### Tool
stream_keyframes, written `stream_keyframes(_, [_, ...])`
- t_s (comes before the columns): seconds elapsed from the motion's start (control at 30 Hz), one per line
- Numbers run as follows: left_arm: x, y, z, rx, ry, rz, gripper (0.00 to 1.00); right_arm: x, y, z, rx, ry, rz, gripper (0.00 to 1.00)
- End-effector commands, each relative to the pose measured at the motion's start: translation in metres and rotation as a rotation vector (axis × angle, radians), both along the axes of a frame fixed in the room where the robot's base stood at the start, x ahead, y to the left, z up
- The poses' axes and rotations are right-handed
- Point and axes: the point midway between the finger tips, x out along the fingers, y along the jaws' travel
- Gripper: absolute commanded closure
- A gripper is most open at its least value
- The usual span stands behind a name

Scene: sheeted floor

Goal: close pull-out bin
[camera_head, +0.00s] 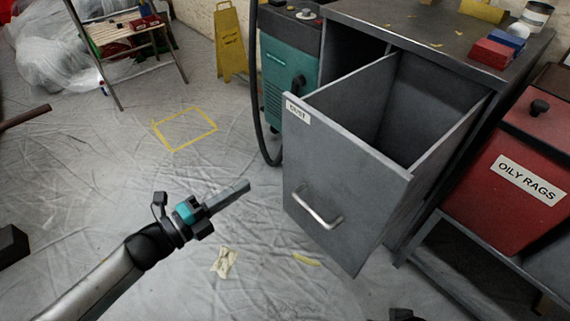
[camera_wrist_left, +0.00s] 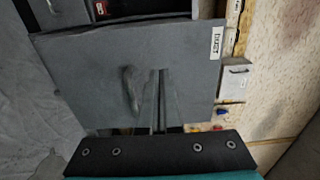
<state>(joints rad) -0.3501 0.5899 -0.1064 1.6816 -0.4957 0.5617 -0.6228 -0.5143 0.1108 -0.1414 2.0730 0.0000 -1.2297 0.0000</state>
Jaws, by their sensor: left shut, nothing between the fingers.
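The grey pull-out bin (camera_head: 340,180) stands pulled out of the workbench, its open top showing an empty-looking inside. Its front carries a small label reading DUST and a metal bar handle (camera_head: 319,210). My left gripper (camera_head: 246,186) is shut and empty, left of the bin front and apart from it in the head view. In the left wrist view the shut fingers (camera_wrist_left: 159,78) point toward the bin front (camera_wrist_left: 80,75), overlapping it beside the handle (camera_wrist_left: 130,88). Whether they touch cannot be told there. My right gripper is not seen.
A red OILY RAGS bin (camera_head: 510,185) stands right of the pull-out bin. A teal machine (camera_head: 288,75) with a black hose stands to its left.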

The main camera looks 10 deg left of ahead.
Motion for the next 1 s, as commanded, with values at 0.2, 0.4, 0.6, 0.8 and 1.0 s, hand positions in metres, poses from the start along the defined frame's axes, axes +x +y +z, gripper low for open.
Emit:
stream_keyframes(0.2, [0.031, -0.022, -0.001, -0.003, -0.003, 0.0, 1.0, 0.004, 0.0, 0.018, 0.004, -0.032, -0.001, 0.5])
stream_keyframes(0.4, [0.057, -0.041, -0.001, -0.003, -0.001, 0.001, 1.0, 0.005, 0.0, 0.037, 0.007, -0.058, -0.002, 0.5])
stream_keyframes(0.6, [0.081, -0.058, -0.002, -0.001, 0.0, 0.002, 1.0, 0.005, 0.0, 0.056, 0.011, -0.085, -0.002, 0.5])
stream_keyframes(0.8, [0.097, -0.07, -0.001, -0.003, 0.001, 0.002, 1.0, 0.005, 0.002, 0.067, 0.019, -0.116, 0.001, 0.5])
stream_keyframes(1.0, [0.103, -0.075, -0.001, -0.003, 0.004, 0.003, 1.0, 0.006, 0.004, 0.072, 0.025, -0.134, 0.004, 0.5])
